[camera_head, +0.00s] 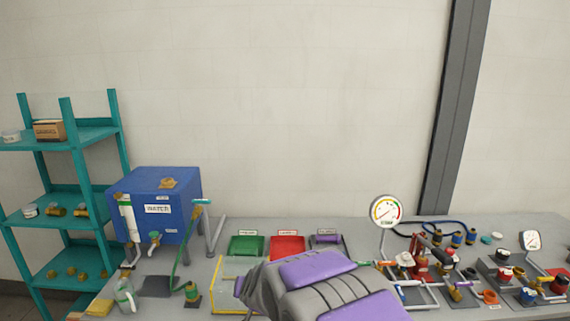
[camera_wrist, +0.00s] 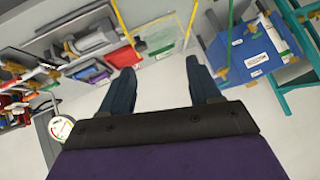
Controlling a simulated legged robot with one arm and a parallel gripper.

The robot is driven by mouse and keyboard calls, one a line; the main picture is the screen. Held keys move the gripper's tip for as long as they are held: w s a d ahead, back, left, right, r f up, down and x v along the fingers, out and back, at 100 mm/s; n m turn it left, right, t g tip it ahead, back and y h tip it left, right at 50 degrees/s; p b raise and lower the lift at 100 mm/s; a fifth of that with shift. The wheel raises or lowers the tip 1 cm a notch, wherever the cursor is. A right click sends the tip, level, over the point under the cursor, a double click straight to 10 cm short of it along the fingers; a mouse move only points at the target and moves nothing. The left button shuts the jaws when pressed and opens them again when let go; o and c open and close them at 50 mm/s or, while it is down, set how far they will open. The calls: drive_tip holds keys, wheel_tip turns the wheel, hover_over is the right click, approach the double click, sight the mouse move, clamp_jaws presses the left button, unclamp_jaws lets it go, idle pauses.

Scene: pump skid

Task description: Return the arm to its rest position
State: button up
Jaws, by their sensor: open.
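My gripper (camera_wrist: 160,88) shows in the wrist view with its two dark fingers spread apart and nothing between them. The wrist view is turned over, with the bench along its top. In the head view my purple and grey arm (camera_head: 318,270) is at the bottom centre, above the front of the bench. The fingers cannot be made out clearly there. No object is seen in my gripper.
A grey bench (camera_head: 350,250) carries a blue water tank (camera_head: 165,195), green (camera_head: 246,246) and red (camera_head: 287,246) trays, a pressure gauge (camera_head: 385,211) and several pump fittings at right. A teal shelf (camera_head: 75,210) stands at left. The wall above the bench is clear.

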drive_tip(key=s+d+g+h, duration=0.1)
drive_tip(key=s+d+g, duration=0.2)
drive_tip(key=s+d, duration=0.4)
drive_tip(key=s+d+r+g+h+b, duration=0.1)
drive_tip(key=s+d+g, duration=0.3)
drive_tip(key=s, duration=1.8)
drive_tip(key=s+d+r+g+h+b, duration=0.1)
drive_tip(key=s+d+g, duration=0.2)
drive_tip(key=s+d, duration=0.9)
drive_tip(key=s, duration=0.3)
drive_tip(key=shift+s+d+g, duration=0.15)
drive_tip(key=shift+d+g, duration=0.1)
drive_tip(key=shift+g, duration=0.05)
